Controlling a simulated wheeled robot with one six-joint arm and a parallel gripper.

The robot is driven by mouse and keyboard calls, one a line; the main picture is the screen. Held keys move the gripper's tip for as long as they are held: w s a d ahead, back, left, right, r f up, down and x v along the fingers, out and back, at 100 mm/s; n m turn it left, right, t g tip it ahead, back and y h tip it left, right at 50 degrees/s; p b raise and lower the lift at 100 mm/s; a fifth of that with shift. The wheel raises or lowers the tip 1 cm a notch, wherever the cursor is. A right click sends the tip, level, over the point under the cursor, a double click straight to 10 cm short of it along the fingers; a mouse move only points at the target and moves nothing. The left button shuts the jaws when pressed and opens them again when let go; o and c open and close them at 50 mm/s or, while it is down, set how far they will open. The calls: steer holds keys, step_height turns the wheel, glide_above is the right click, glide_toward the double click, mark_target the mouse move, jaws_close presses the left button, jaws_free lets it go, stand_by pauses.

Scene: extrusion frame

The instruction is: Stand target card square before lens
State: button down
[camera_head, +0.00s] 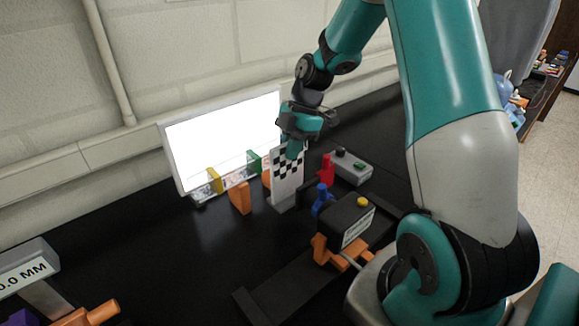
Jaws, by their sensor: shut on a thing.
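The target card (287,180) is a white upright card with a black checker pattern on its upper part. It stands on a light grey foot (284,203) near the middle of the black table. My gripper (291,150) reaches down from above and is shut on the card's top edge. The fingers cover part of the checker pattern. A black box-shaped camera (350,216) with a white label sits on an orange mount, to the right and nearer than the card. I cannot tell which way its lens faces or whether the card is square to it.
A bright white panel (222,141) stands behind the card. Orange, yellow and green holders (240,198) are left of the card. A grey box with buttons (348,167) and a red piece (327,168) are right. A black rail (290,290) lies in front.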

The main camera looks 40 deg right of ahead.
steer(key=p, duration=0.1)
glide_above(290, 194)
steer(key=shift+w+d+f, duration=0.1)
steer(key=shift+w+f, duration=0.05)
steer(key=shift+f, duration=1.4)
steer(key=shift+w+d+f, duration=0.1)
steer(key=shift+w+f, duration=0.05)
steer(key=shift+f, duration=1.35)
steer(key=shift+f, duration=0.15)
steer(key=c, duration=1.2)
jaws_free()
